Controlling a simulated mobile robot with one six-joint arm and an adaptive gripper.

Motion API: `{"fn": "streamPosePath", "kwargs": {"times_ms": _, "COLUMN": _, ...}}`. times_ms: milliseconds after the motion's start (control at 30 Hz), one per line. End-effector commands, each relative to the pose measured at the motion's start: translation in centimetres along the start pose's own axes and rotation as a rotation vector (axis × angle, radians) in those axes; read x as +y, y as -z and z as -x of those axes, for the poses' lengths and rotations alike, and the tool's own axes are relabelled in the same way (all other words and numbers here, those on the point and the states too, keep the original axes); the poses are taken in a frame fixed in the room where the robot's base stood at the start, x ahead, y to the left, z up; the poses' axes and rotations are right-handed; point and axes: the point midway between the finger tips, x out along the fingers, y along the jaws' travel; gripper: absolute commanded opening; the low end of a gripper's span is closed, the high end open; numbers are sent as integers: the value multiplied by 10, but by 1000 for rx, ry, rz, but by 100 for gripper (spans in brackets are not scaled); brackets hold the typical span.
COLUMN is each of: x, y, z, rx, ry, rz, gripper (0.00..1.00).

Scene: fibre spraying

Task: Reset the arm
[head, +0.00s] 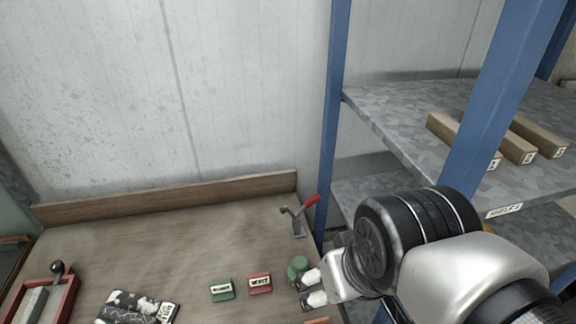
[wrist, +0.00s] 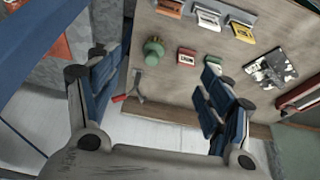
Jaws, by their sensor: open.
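My gripper (head: 313,288) is at the right end of the wooden table (head: 180,245) in the head view, in front of the blue-posted shelf. In the wrist view my gripper (wrist: 160,85) has its two blue-padded fingers wide apart, with nothing held between them. A green rounded object (head: 298,267) shows just beside the fingertips in the head view; I cannot tell whether they touch. It also shows in the wrist view (wrist: 153,48), beyond the gap between the fingers. My arm comes in from the lower right and hides part of the shelf.
A red-handled tool (head: 298,218) lies near the table's back right corner. A green box (head: 221,290) and a red box (head: 260,284) lie near the front. A patterned bundle (head: 130,305) and a red tray (head: 70,292) are left. Long boxes (head: 538,137) lie on the shelf (head: 400,105).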

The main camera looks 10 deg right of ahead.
Motion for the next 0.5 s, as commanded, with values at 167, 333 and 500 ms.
{"fn": "streamPosePath", "kwargs": {"times_ms": 167, "x": -1, "y": -16, "z": 6, "rx": 37, "ry": -1, "rz": -37, "gripper": 73}}
{"fn": "streamPosePath", "kwargs": {"times_ms": 333, "x": -1, "y": -17, "z": 7, "rx": 37, "ry": -1, "rz": -41, "gripper": 73}}
{"fn": "streamPosePath", "kwargs": {"times_ms": 500, "x": -1, "y": -17, "z": 7, "rx": 37, "ry": -1, "rz": -39, "gripper": 73}}
